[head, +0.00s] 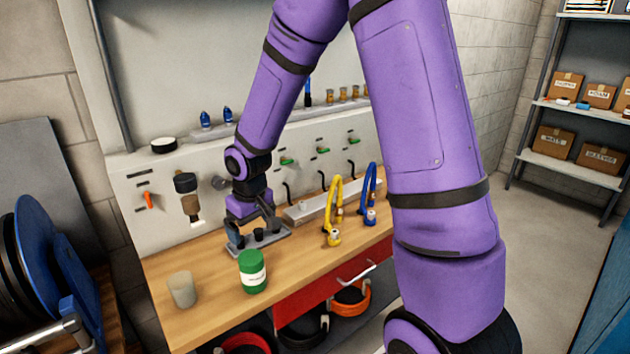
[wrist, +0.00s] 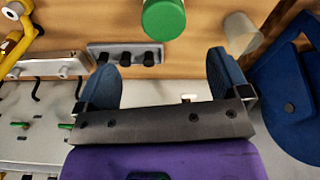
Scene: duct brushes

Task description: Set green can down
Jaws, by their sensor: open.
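The green can (head: 252,272), with a white label band, stands upright on the wooden workbench (head: 215,315) near its front edge. In the wrist view its round green top (wrist: 163,18) shows at the upper edge, beyond the fingertips. My gripper (head: 253,226) is behind the can, by the wall panel, above or near a grey holder (head: 262,243) with several dark sockets. In the wrist view its two blue fingers (wrist: 163,72) are spread wide with nothing between them. The can is apart from the fingers.
A beige cup (head: 182,290) stands left of the can. Yellow (head: 334,212) and blue (head: 369,195) looped hose pieces stand to the right. A grey power strip (head: 310,207) lies along the back. Bare bench shows between cup and can.

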